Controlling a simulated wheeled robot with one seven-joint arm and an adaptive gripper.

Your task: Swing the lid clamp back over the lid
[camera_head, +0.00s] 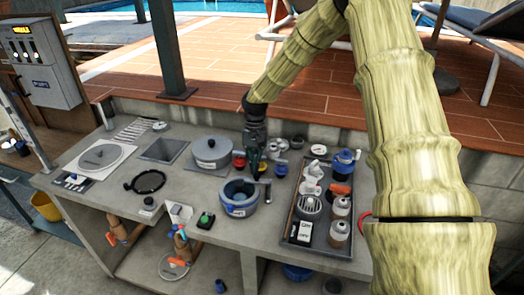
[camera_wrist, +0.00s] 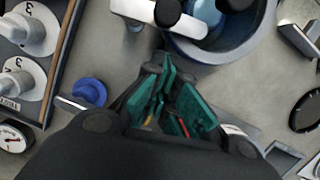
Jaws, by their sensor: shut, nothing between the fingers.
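A round grey housing (camera_head: 238,199) with a blue inside stands on the counter with its top open; part of its rim shows in the wrist view (camera_wrist: 208,50).
A dark tray (camera_head: 301,241) with bottles, dials and fittings stands right of the housing. A blue knob (camera_wrist: 90,92) is left of my fingers in the wrist view. A black ring (camera_head: 146,182) lies to the left. A small box with a green button (camera_head: 206,219) is in front.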

